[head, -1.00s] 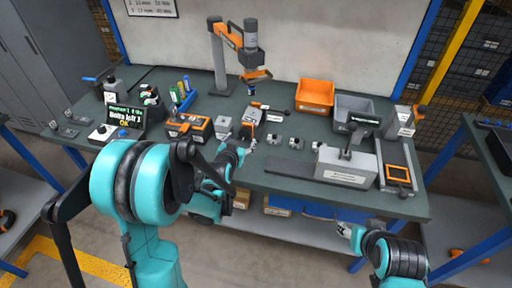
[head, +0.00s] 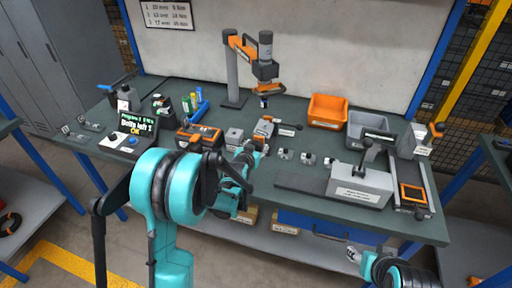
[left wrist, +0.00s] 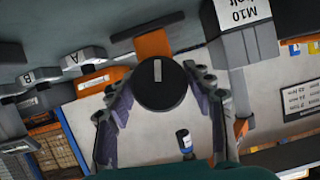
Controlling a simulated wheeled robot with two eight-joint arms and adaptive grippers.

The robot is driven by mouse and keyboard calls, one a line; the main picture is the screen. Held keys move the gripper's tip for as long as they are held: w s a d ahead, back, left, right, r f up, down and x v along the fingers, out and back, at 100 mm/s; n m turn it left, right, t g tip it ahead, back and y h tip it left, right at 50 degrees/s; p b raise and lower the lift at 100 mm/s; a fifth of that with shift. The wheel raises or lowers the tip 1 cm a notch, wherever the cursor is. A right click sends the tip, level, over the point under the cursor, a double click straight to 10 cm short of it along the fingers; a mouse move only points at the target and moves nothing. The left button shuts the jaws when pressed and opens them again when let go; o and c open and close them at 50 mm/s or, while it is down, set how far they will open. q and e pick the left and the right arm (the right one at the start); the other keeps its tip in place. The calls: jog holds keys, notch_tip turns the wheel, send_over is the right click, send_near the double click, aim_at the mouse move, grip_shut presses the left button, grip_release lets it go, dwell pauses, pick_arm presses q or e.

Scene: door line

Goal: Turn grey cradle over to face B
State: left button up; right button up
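A fixture with an orange and grey body (head: 266,127) stands on the bench. It carries a round black knob with a white line (left wrist: 160,84), and its orange part (left wrist: 154,45) shows behind the knob in the left wrist view. I cannot make out the grey cradle or its face letter for certain. My left gripper (head: 254,151) is at the front of this fixture. In the left wrist view its fingers (left wrist: 160,100) stand apart on either side of the knob, with small gaps.
Small grey blocks (head: 308,158) stand to the right; two carry A (left wrist: 82,57) and B (left wrist: 27,77). An orange bin (head: 327,111) and a grey bin (head: 365,124) stand behind. A jointed arm (head: 262,71) overhangs the bench. A grey block (head: 234,136) stands left of the fixture.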

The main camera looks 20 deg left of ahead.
pick_arm(q)
jog(key=c, duration=0.5)
jog(key=shift+a, duration=0.1)
jog(key=shift+n+h, duration=0.7)
jog(key=shift+n, duration=0.4)
jog(key=o, duration=1.2)
jog(key=v, duration=1.2)
